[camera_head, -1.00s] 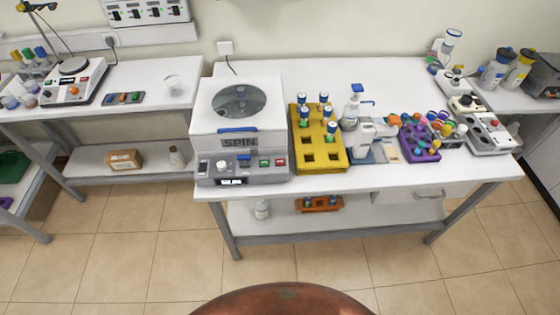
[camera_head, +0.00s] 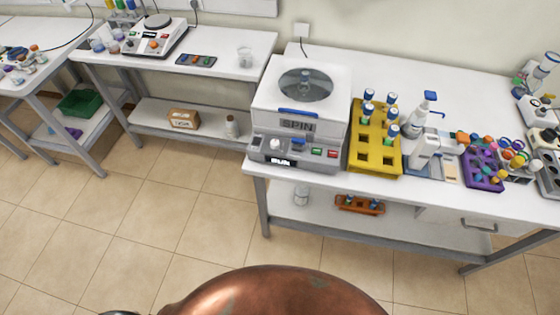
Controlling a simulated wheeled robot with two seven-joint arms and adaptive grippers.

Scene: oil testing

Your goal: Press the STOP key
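A white and grey centrifuge marked SPIN (camera_head: 299,126) stands at the left end of the middle bench. Its lid with a round window (camera_head: 306,86) is closed. On its grey front panel are a white knob (camera_head: 274,144), a lit display (camera_head: 280,162) that seems to read RUN, a green key (camera_head: 317,152) and a red key (camera_head: 332,154) at the right end. The lettering on the keys is too small to read, so I cannot confirm which is STOP. Neither of my grippers is in view.
A yellow rack (camera_head: 375,155) with blue-capped tubes stands close to the right of the centrifuge. A white bottle-top dispenser (camera_head: 424,135) and a purple rack (camera_head: 484,170) follow. The tiled floor (camera_head: 180,215) before the benches is clear.

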